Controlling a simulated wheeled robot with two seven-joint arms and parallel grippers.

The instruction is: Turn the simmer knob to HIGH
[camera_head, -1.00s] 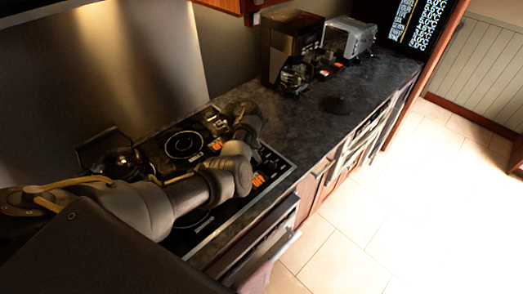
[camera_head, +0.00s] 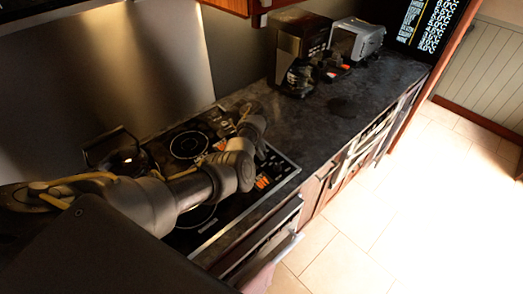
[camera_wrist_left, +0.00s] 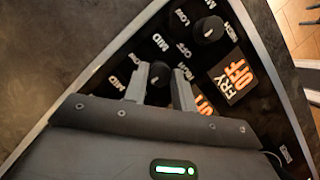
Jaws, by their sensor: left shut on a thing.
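A small dark round knob (camera_wrist_left: 159,71) stands on the black control panel in the left wrist view, between the two grey fingers of my left gripper (camera_wrist_left: 160,90). The gripper is shut on this knob. White MID and LOW marks lie around it. An orange-lettered sign beside it is mostly hidden by a finger, so I cannot read which knob it is. My right gripper is not in view.
A kettle (camera_head: 122,160) stands at the cooktop's back left. A coffee maker (camera_head: 297,52) and a silver toaster (camera_head: 356,40) stand farther along the dark counter (camera_head: 335,125). The counter between is mostly clear. The tiled floor at right is open.

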